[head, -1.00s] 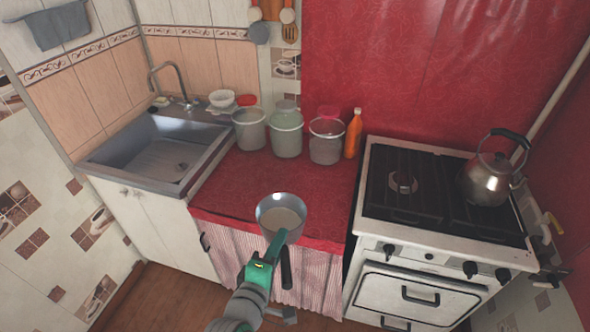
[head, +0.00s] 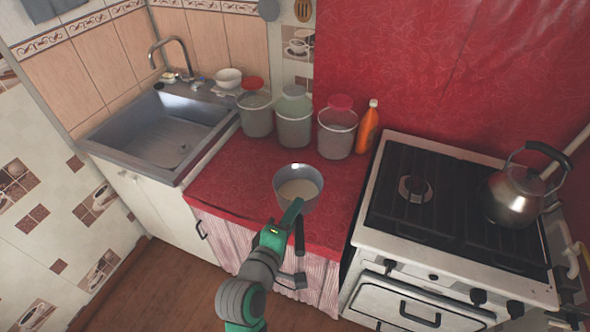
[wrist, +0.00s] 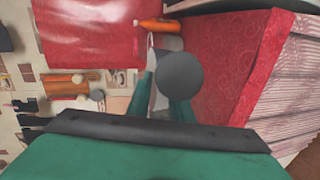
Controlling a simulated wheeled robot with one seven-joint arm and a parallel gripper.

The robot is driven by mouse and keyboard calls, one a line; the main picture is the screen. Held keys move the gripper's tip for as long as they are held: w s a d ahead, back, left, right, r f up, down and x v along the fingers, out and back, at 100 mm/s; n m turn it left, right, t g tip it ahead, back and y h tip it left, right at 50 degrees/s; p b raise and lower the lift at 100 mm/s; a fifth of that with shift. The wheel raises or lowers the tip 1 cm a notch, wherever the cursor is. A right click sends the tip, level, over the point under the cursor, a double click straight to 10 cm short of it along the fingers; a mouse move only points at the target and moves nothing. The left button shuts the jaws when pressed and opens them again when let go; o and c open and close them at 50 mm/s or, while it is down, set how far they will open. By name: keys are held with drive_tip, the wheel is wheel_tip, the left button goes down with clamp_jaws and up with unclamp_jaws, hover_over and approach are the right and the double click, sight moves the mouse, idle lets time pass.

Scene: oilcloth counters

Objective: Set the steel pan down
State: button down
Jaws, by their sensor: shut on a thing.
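The steel pan (head: 298,187) is a round grey vessel with a pale inside and a dark handle hanging toward the front. In the head view it is over the front part of the red counter (head: 235,188); I cannot tell whether its base touches the cloth. My gripper (head: 292,212) is shut on the pan at its near side. In the wrist view the green fingers (wrist: 160,105) flank a dark grey round shape, and the pan's body is mostly hidden there.
Several things stand at the counter's back: lidded buckets (head: 294,122) and an orange bottle (head: 368,127). The sink (head: 160,135) is on the left. The stove (head: 440,205) with a kettle (head: 515,195) is on the right. Red cloth around the pan is clear.

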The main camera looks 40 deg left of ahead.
approach(306, 191)
drive_tip(key=w+r, duration=0.1)
drive_tip(key=w, duration=0.2)
drive_tip(key=w+r, duration=0.1)
drive_tip(key=shift+w+d+r, duration=0.1)
drive_tip(key=shift+w+r, duration=0.2)
drive_tip(key=shift+r, duration=0.05)
drive_tip(key=w+f, duration=0.1)
drive_tip(key=w+a+f, duration=0.1)
drive_tip(key=w+f, duration=0.1)
drive_tip(key=w+a+f, duration=0.1)
drive_tip(key=f, duration=0.1)
drive_tip(key=shift+w+a+f, duration=0.15)
drive_tip(key=shift+w+f, duration=0.1)
drive_tip(key=shift+w+a+f, duration=0.1)
drive_tip(key=shift+w+f, duration=0.2)
drive_tip(key=shift+f, duration=1.5)
drive_tip(key=c, duration=1.6)
unclamp_jaws()
drive_tip(key=shift+s+f, duration=0.1)
drive_tip(key=shift+f, duration=0.2)
drive_tip(key=shift+r, duration=0.15)
drive_tip(key=v, duration=1.2)
